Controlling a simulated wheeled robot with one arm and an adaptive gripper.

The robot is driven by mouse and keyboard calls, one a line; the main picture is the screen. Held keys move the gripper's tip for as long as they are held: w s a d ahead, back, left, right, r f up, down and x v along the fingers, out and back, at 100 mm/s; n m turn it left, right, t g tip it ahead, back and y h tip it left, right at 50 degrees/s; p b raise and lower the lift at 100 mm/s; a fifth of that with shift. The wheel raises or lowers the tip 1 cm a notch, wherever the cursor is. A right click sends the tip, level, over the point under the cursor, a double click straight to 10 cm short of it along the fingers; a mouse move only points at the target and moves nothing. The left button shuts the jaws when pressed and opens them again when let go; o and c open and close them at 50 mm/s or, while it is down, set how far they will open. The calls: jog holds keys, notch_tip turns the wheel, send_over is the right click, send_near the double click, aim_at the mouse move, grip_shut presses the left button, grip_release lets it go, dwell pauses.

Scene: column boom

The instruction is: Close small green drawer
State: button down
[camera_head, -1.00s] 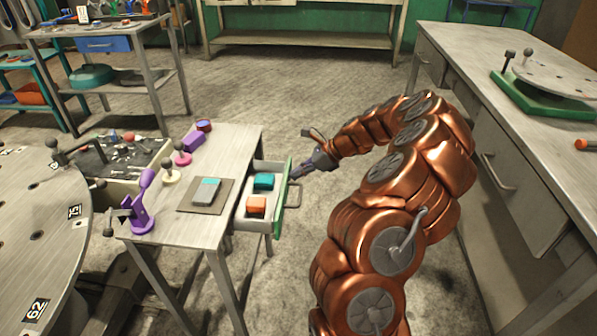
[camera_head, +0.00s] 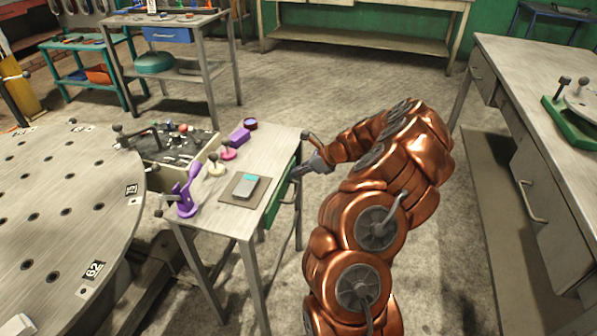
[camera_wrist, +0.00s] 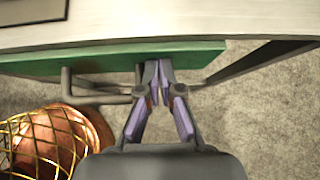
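The small green drawer (camera_head: 277,205) is in the right side of the small work table, its green front close against the table edge. Its inside and contents are hidden under the tabletop. In the wrist view the green front (camera_wrist: 90,60) runs along beneath the tabletop edge, with its grey bar handle (camera_wrist: 100,98) left of my gripper. My gripper (camera_wrist: 159,68) has its fingertips together, at the green front and apparently touching it, with nothing seen between them. In the head view my gripper (camera_head: 298,172) is at the drawer's far end.
The small table (camera_head: 262,160) carries a grey device (camera_head: 246,186) on a mat, a purple clamp-like tool (camera_head: 187,195) and several small items. A round perforated table (camera_head: 60,200) stands left. A long bench (camera_head: 545,100) stands right, with open floor between.

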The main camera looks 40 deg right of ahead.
jog(key=shift+w+a, duration=0.15)
jog(key=shift+a, duration=0.2)
jog(key=s+d+f+p+v, duration=0.1)
jog(key=f+v, duration=0.1)
jog(key=v, duration=1.1)
jog(key=shift+s+d+p, duration=0.3)
jog(key=shift+s+d, duration=0.1)
jog(key=shift+s, duration=0.05)
